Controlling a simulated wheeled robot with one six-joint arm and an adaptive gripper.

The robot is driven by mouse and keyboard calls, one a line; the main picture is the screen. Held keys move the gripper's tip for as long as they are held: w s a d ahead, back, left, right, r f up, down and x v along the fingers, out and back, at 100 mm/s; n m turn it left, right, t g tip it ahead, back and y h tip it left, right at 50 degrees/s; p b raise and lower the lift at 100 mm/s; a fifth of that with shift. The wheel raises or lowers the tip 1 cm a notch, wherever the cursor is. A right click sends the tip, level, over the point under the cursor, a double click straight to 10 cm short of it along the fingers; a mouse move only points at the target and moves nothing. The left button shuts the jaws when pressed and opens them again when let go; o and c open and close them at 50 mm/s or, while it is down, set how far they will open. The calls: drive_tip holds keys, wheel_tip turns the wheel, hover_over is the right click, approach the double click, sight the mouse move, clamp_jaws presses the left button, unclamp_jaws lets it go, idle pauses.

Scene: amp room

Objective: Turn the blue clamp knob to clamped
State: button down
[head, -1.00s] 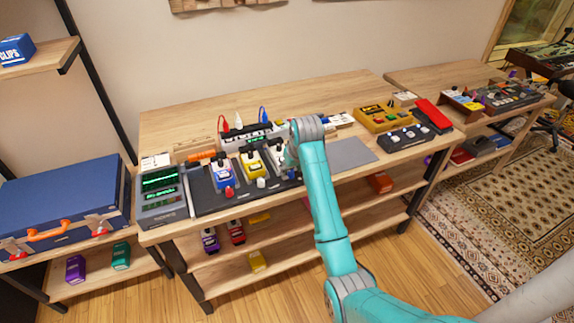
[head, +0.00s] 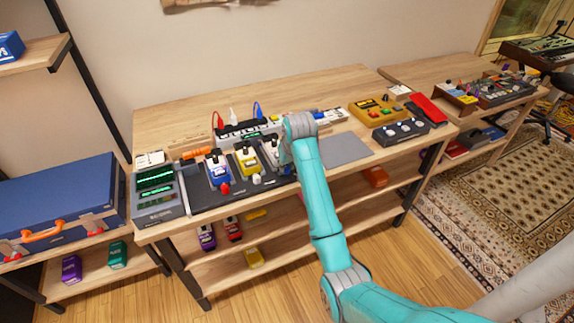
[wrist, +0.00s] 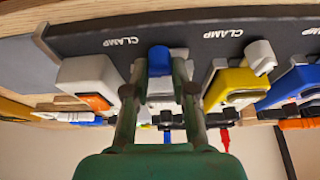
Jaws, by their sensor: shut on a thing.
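The blue clamp knob (wrist: 158,60) is in the middle of the wrist view, at the near edge of a pale pedal (wrist: 161,88). My gripper (wrist: 158,90) has one finger on each side of the knob and is shut on it. The word CLAMP is printed upside down on the dark board (wrist: 185,30) beside it. In the head view my gripper and the blue knob are hidden behind the teal arm. The pale pedal (head: 269,152) is partly visible there, to the right of the yellow pedal.
A yellow pedal (wrist: 232,85) with a white knob (wrist: 260,57) is close beside my gripper. A white pedal with an orange part (wrist: 90,80) is on the other side. A grey mat (head: 343,150) lies clear on the bench. A meter box (head: 157,188) stands at the bench's left end.

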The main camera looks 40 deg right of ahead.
drive_tip(key=m+h, duration=0.1)
drive_tip(key=m, duration=0.3)
drive_tip(key=shift+w+a+m+g+h, duration=0.1)
drive_tip(key=shift+a+m+g+h, duration=0.05)
drive_tip(key=shift+m+g+h, duration=0.25)
drive_tip(key=m, duration=0.2)
drive_tip(key=m+g, duration=0.1)
drive_tip(key=m, duration=0.1)
drive_tip(key=shift+w+g+h, duration=0.1)
drive_tip(key=shift+g+h, duration=0.2)
drive_tip(key=shift+h, duration=0.1)
drive_tip(key=m, duration=0.2)
drive_tip(key=m+g, duration=0.1)
drive_tip(key=m, duration=0.2)
drive_tip(key=shift+g, duration=0.3)
drive_tip(key=shift+w+m+g, duration=0.1)
drive_tip(key=shift+m+g, duration=0.6)
drive_tip(key=shift+m, duration=1)
drive_tip(key=c, duration=1)
unclamp_jaws()
drive_tip(key=shift+o, duration=0.2)
